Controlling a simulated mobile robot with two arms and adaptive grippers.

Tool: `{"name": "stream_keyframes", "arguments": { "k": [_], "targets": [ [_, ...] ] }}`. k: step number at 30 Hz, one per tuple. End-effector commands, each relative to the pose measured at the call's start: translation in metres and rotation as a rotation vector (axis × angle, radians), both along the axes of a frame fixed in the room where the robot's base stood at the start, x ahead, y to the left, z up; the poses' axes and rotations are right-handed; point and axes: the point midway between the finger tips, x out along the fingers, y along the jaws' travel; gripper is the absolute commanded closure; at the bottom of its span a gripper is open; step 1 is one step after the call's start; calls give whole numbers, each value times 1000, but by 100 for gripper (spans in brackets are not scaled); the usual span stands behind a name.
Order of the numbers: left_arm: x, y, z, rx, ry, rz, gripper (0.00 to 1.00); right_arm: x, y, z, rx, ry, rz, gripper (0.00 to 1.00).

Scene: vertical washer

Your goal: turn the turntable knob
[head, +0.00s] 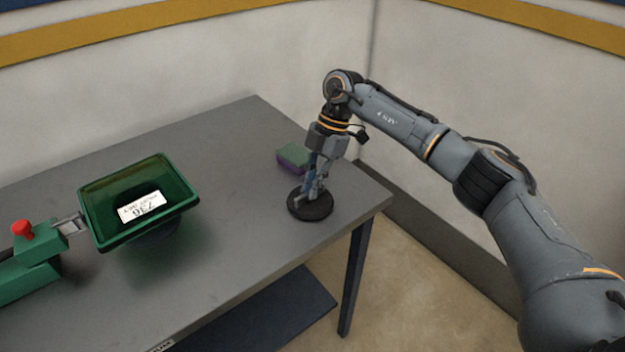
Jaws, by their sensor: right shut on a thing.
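The turntable (297,209) is a round black disc near the right end of the grey table. My right gripper (314,194) reaches down over it from above, with its fingers pointing at the disc's middle. It is shut on the turntable knob, which is mostly hidden by the fingers. My left gripper is not in view.
A green-and-purple sponge-like block (292,158) lies just behind the turntable. A green tray (100,222) with a white label stands to the left, beside a green device with a red button (23,230). The grey table (235,250) is bare between tray and turntable.

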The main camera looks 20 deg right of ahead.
Motion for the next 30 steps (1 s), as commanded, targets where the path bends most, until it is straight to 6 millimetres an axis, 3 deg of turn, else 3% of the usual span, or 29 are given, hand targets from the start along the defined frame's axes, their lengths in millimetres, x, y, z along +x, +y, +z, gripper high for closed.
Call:
{"name": "stream_keyframes", "arguments": {
  "k": [18, 30],
  "targets": [
    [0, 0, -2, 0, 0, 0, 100, 4, 3, 1, -1, -3, 574, 100],
    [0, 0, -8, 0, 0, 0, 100, 4, 4, 1, 0, -4, 824, 100]
  ]
}}
